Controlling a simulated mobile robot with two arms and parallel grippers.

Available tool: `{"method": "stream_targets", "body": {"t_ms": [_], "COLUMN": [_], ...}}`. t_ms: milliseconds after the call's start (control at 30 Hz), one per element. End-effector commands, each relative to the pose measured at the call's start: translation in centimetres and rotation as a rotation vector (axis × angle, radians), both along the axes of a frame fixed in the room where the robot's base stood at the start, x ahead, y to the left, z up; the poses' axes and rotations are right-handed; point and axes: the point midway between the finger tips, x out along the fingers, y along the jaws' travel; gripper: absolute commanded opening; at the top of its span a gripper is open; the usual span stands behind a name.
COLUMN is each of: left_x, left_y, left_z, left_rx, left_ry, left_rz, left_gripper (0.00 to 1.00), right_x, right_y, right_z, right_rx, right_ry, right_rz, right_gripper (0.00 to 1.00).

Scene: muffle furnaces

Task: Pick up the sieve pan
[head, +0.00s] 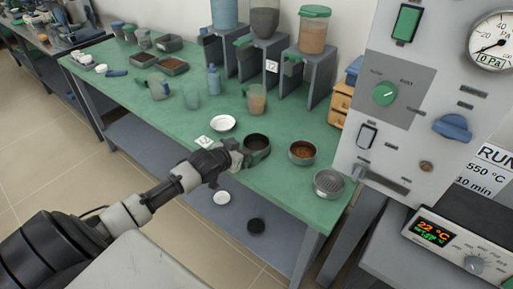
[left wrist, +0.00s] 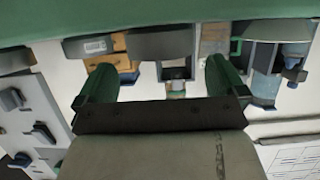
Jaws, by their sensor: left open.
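A round grey pan (head: 328,183) with a perforated-looking floor, which looks like the sieve pan, sits near the table's right front corner. A dark round pan (head: 257,142) stands to its left, and a metal pan with brown contents (head: 302,152) stands between them. My left gripper (head: 238,154) is at the table's front edge, just left of the dark pan. In the left wrist view, which is upside down, its two green fingers (left wrist: 160,82) are wide apart and empty. A dark pan (left wrist: 160,43) shows beyond the gap and a grey pan (left wrist: 88,46) beside it. My right gripper is out of view.
The green table (head: 150,104) holds a white dish (head: 222,123), a beaker (head: 257,100), a blue bottle (head: 213,80) and trays (head: 172,66). Hopper stands (head: 312,80) line the back. A furnace panel (head: 400,115) rises close on the right. A white dish (head: 221,198) is lower down.

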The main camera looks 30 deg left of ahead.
Motion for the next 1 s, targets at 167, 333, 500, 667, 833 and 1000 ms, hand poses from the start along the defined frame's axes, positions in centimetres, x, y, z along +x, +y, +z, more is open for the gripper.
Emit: {"method": "stream_targets", "body": {"t_ms": [167,333,500,667,833,1000], "left_x": [1.6,3.8,4.8,4.9,4.9,4.8], "left_y": [-0.2,-0.4,-0.5,-0.5,-0.5,-0.5], "left_z": [-0.4,-1.4,-1.9,-1.9,-1.9,-1.9], "left_rx": [-0.002,-0.003,0.001,0.001,0.001,0.001], "left_ry": [-0.001,0.000,0.000,0.001,0.001,0.001], "left_rz": [0.001,0.001,0.000,0.000,0.000,0.000], "left_gripper": [1.00,1.00,1.00,1.00,0.85,0.59], "right_x": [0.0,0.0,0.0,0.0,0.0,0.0], "right_y": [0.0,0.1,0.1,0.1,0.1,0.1], "right_z": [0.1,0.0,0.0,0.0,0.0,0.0], "right_rx": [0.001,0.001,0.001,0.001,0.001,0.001], "right_ry": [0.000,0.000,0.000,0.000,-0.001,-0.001], "right_rz": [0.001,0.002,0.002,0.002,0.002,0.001], "right_gripper": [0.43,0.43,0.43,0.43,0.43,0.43]}}
